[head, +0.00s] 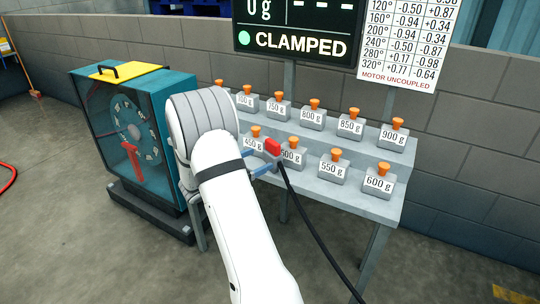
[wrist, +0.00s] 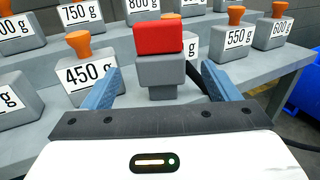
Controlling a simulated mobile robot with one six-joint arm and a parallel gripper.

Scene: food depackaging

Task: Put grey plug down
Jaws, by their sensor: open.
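The grey plug (wrist: 160,82) has a red top and sits between the two blue fingers of my gripper (wrist: 161,70) in the wrist view. The fingers are open, with a visible gap on each side of it. In the head view its red top (head: 272,146) shows at the front of the lower shelf, by my gripper (head: 263,165). A black cable (head: 305,200) runs from beside it down toward the floor. The plug's lower end is hidden, so I cannot tell what it rests on.
Grey weights with orange knobs stand on the stepped grey bench (head: 385,208), including the 450 g weight (wrist: 88,72) close to my left finger. A teal machine (head: 90,110) with a dial and red lever stands at left. A board reading CLAMPED (head: 300,42) hangs behind.

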